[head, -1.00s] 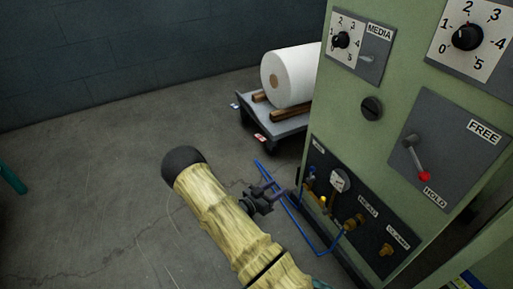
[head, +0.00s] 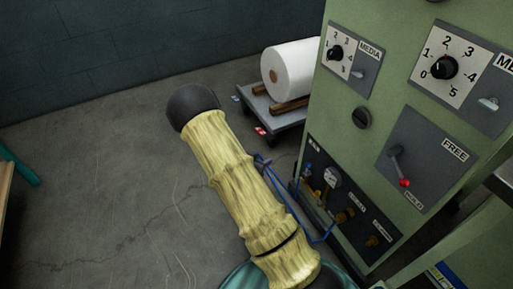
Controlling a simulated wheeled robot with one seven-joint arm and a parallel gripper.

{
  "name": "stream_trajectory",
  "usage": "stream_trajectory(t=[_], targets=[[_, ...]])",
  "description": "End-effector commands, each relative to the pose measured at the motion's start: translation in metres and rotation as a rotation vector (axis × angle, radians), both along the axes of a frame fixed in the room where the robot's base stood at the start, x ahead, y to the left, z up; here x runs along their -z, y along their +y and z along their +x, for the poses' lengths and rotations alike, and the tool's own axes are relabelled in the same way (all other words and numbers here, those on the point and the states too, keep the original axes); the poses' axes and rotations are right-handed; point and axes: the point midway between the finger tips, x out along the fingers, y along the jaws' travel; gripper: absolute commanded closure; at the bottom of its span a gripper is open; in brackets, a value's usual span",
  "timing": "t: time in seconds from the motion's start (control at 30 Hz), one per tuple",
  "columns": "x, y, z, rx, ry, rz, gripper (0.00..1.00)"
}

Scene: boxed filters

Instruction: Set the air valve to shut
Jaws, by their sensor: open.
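The dark lower panel (head: 385,225) on the green cabinet carries small fittings. At its upper left, under a label too small to read, is a small blue-handled fitting (head: 306,171). A yellow-handled fitting (head: 317,194) sits just below it. I cannot tell for sure which is the air valve or how its handle is set. My arm reaches up the middle, left of the panel. Only a small dark part of my gripper (head: 263,161) seems to show past the arm's right side, apart from the panel. It is open, with nothing seen in it; its fingers are mostly hidden.
A cart (head: 270,118) with a white roll (head: 292,72) stands behind.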

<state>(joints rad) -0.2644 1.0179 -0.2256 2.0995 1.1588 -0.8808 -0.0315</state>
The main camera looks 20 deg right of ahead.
Motion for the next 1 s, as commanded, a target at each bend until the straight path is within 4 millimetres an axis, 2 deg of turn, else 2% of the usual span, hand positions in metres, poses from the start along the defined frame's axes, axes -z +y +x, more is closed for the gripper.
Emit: stream_trajectory(t=[0.03, 0.2, 0.57, 0.8, 1.0], targets=[[-0.014, 0.003, 0.001, -0.011, 0.003, 0.021, 0.55], [-0.029, 0.009, 0.003, -0.041, 0.017, 0.065, 0.55], [-0.03, 0.012, 0.004, -0.052, 0.023, 0.08, 0.55], [-0.039, 0.02, 0.006, -0.089, 0.033, 0.134, 1.0], [-0.07, 0.054, 0.003, -0.243, 0.102, 0.312, 1.0]])
